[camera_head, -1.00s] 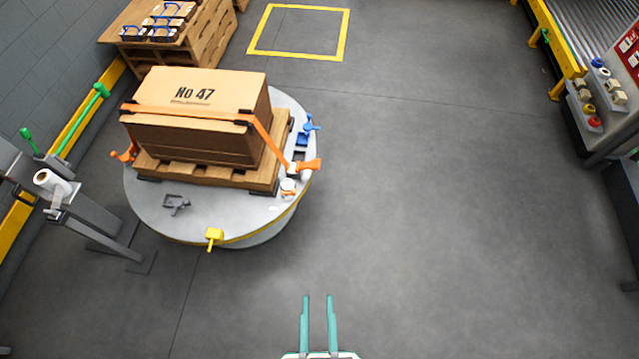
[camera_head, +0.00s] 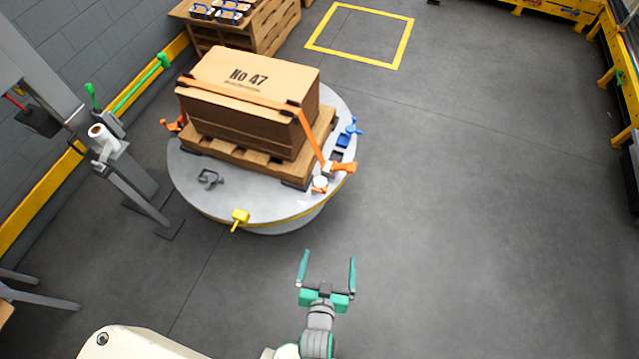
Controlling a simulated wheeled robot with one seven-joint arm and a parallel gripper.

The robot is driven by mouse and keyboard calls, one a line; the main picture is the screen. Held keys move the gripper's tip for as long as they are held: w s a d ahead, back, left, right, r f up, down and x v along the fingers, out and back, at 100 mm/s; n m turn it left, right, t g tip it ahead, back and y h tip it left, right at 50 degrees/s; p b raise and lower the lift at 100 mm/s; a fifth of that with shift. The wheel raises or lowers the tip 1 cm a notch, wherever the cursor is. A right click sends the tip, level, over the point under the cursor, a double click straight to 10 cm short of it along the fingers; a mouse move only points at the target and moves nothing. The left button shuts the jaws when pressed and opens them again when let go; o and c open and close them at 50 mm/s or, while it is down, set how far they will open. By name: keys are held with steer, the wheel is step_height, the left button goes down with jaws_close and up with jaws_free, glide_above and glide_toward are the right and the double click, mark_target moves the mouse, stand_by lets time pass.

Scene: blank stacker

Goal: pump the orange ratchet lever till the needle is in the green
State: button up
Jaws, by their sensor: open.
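The orange ratchet lever (camera_head: 343,167) sticks out at the right end of the orange strap (camera_head: 312,140), by the near right corner of the pallet (camera_head: 235,157). The strap runs over the brown box (camera_head: 240,100) marked No 47. A small round white gauge (camera_head: 320,183) sits just below the lever; its needle and any green zone are too small to read. Another orange fitting (camera_head: 174,124) is at the left end of the strap. My gripper (camera_head: 327,262) is open and empty, in front of the turntable and below the lever in the picture, apart from both.
The round grey turntable (camera_head: 265,208) carries the pallet, a yellow handle (camera_head: 240,218), a grey clamp (camera_head: 210,179) and a blue clamp (camera_head: 350,132). A grey post with a white roll (camera_head: 98,131) stands at left. The floor (camera_head: 480,200) at right is clear.

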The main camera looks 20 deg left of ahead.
steer(key=w+a+f, duration=0.4)
steer(key=w, duration=0.4)
steer(key=w+a+f+g, duration=0.1)
steer(key=w+a+f, duration=0.3)
steer(key=w, duration=0.5)
steer(key=w+a+f+g, duration=0.1)
steer(key=w+a+f, duration=0.3)
steer(key=w, duration=0.5)
steer(key=shift+w+a+f+n, duration=0.25)
steer(key=shift+a+n, duration=0.15)
steer(key=shift+a, duration=0.25)
steer(key=shift+s+r, duration=0.1)
steer(key=s+d+r+t, duration=0.1)
steer(key=s+d+r, duration=0.35)
steer(key=s, duration=0.45)
steer(key=s+d+r, duration=0.4)
steer(key=s+d, duration=0.1)
steer(key=s, duration=0.4)
steer(key=s+d+r+t, duration=0.1)
steer(key=s+d+r, duration=0.3)
steer(key=s, duration=0.5)
steer(key=s+d+r+m+t+h, duration=0.1)
steer(key=s+d+r, duration=0.2)
steer(key=s+r, duration=0.4)
steer(key=s+d+r+m+t+h, duration=0.1)
steer(key=s+d+r, duration=0.2)
steer(key=s+r, duration=0.4)
step_height(320, 180, up, 6)
steer(key=shift+d+t, duration=0.15)
steer(key=shift+t, duration=0.25)
